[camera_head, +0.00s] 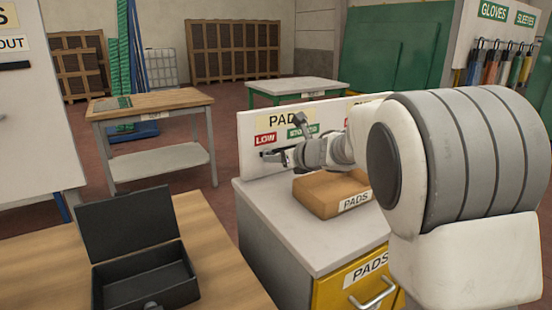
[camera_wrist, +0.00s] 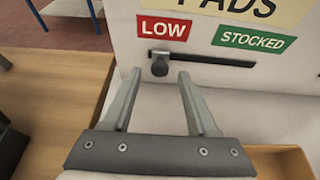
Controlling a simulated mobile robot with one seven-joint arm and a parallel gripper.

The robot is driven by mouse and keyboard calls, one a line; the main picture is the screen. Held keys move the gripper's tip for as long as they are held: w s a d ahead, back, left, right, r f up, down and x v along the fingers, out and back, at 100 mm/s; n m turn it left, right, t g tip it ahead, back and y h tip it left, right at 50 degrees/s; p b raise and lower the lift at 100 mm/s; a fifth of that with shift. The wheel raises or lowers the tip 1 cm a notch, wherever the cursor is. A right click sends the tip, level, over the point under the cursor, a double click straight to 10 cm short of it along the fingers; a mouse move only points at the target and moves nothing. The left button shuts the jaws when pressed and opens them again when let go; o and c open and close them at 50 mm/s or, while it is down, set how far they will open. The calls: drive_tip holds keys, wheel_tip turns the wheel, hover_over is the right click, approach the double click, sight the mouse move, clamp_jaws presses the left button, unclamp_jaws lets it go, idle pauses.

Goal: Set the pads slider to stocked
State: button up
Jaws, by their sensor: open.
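The pads slider's dark knob (camera_wrist: 160,67) is at the left end of its dark horizontal slot (camera_wrist: 215,60), under the red LOW label (camera_wrist: 166,28). The green STOCKED label (camera_wrist: 254,41) is above the slot's right part. My gripper (camera_wrist: 159,77) is open, with one finger on each side of the knob in the wrist view. I cannot tell whether the tips reach past it or touch it. In the head view my gripper (camera_head: 277,154) is close to the white PADS board (camera_head: 250,130) and hides most of the slider.
A brown PADS box (camera_head: 315,196) stands on the grey cabinet top (camera_head: 275,235), below and right of the gripper. The cabinet has a yellow PADS drawer (camera_head: 330,292). An open black case (camera_head: 145,285) sits on the wooden table (camera_head: 45,275) at left.

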drive_tip(key=shift+x, duration=1.3)
clamp_jaws()
idle(0.5)
